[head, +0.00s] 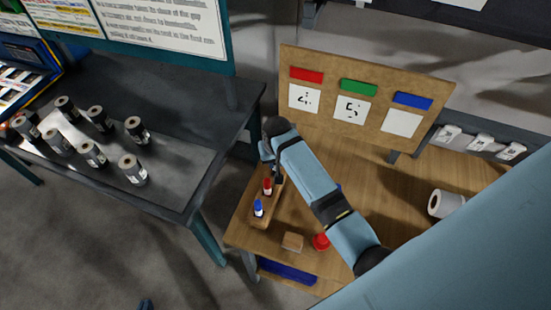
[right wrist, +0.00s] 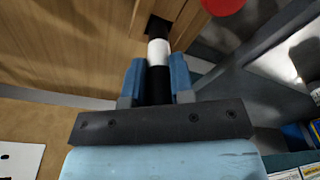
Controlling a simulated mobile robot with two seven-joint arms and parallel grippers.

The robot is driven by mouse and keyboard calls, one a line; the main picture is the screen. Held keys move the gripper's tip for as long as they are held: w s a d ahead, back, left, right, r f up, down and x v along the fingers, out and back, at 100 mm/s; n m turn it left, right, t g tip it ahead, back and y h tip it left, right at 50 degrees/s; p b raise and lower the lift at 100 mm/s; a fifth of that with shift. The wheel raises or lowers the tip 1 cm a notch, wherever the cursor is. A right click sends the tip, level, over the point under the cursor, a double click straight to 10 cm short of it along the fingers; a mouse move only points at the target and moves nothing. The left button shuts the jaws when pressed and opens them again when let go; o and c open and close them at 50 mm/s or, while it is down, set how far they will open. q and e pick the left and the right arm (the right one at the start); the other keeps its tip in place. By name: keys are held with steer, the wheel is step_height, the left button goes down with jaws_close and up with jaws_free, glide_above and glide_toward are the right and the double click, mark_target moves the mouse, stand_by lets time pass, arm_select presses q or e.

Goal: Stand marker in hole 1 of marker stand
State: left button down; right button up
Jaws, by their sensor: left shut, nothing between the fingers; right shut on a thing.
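The wooden marker stand (head: 262,222) is on the left side of the wooden table. A red marker (head: 267,187) and a blue marker (head: 258,208) stand upright in it. My right gripper (head: 276,166) is over the stand's far end. In the right wrist view, my right gripper (right wrist: 156,82) is shut on a black marker with a white band (right wrist: 159,52). The marker's far end meets a dark square opening in the wood (right wrist: 152,27); how deep it sits I cannot tell. My left gripper (head: 145,303) shows only as a shut tip at the bottom edge, away from the table.
A wooden block (head: 292,242) and a red round object (head: 321,242) lie near the table's front edge. A board with coloured labels (head: 362,98) stands behind. A white roll (head: 440,204) lies at right. A dark table (head: 180,82) with several grey rolls stands at left.

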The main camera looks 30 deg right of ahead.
steer(key=shift+f, duration=0.35)
steer(key=shift+f, duration=0.2)
steer(key=shift+f, duration=0.55)
steer(key=shift+f, duration=0.1)
